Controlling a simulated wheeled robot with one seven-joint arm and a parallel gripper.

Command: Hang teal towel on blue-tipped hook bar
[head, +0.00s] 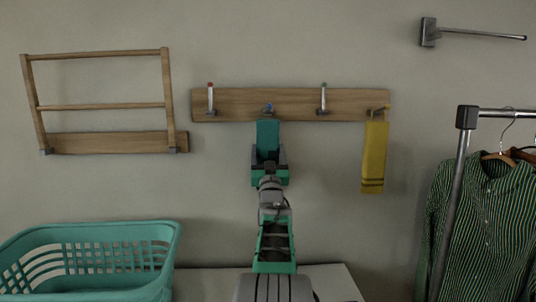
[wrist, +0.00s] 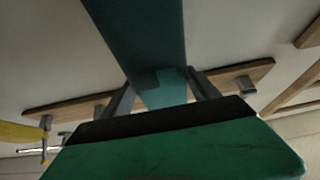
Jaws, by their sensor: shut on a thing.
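The teal towel (head: 267,134) is in my gripper (head: 268,158), just below the blue-tipped hook bar (head: 268,107) on the wooden wall rail (head: 294,104). In the head view the towel's top edge appears just under the blue tip; I cannot tell whether they touch. In the wrist view the towel (wrist: 140,40) runs between the two fingers of my gripper (wrist: 163,88), which is shut on it. The blue tip is hidden in the wrist view. The towel's lower part is hidden behind my gripper in the head view.
A yellow towel (head: 374,158) hangs at the rail's right end. A wooden rack (head: 104,107), teal basket (head: 90,236) and clothes rail (head: 464,150) stand around. Bare wall lies below the rail.

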